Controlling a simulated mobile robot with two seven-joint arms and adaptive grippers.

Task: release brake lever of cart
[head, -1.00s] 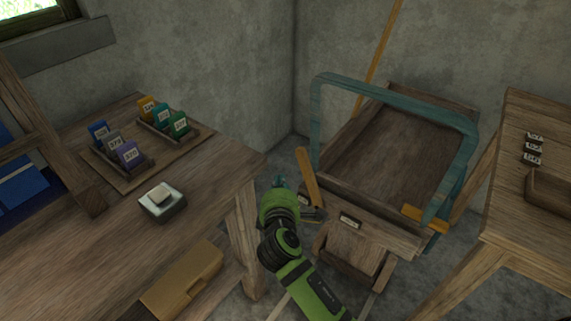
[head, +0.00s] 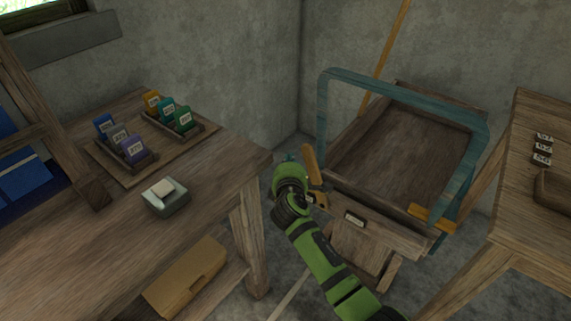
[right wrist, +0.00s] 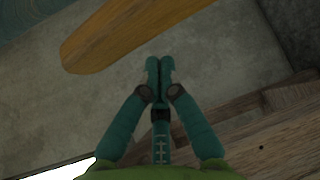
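The wooden cart (head: 388,234) with a teal push handle (head: 322,120) stands against the back walls. An orange-yellow lever (head: 313,166) stands up, slightly tilted, at the cart's near left corner. My right gripper (head: 290,158) is just left of the lever, its fingers mostly hidden behind my green wrist. In the right wrist view the teal fingers (right wrist: 160,68) are together with nothing between them. The lever (right wrist: 125,35) lies beyond and to the upper left of the fingertips there, apart from them in the picture. My left gripper is not in view.
Another table (head: 530,225) stands at the right. An orange piece (head: 432,217) is on the cart's right side.

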